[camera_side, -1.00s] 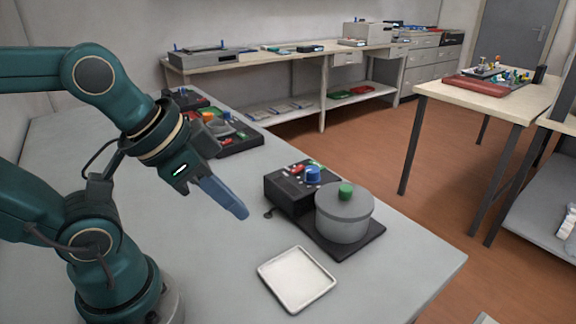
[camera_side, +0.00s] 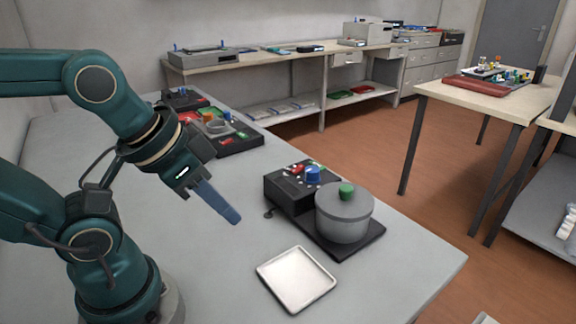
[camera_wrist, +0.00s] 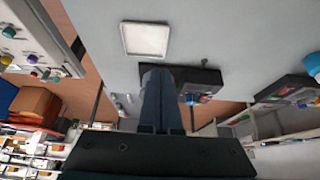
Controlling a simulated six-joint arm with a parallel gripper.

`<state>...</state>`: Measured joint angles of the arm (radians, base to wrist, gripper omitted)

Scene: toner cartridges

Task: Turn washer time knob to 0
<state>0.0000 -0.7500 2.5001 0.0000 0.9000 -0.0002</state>
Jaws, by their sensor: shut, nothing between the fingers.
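A black device (camera_side: 292,186) with a round grey drum and a control panel stands on the grey table. A blue knob (camera_side: 312,175) sits on its panel, with small red, white and green parts beside it. A green knob (camera_side: 346,190) tops the drum (camera_side: 344,217). I cannot read any markings, so the knob's setting is unclear. My gripper (camera_side: 233,217) is shut and empty, above the table to the left of the device and apart from it. In the wrist view my shut fingers (camera_wrist: 160,85) hide part of the device (camera_wrist: 205,80).
A white square tray (camera_side: 296,279) lies in front of the device. Another black panel (camera_side: 240,139) with coloured parts stands behind my gripper. The table between my arm and the device is clear. Benches and a side table (camera_side: 490,90) stand farther back.

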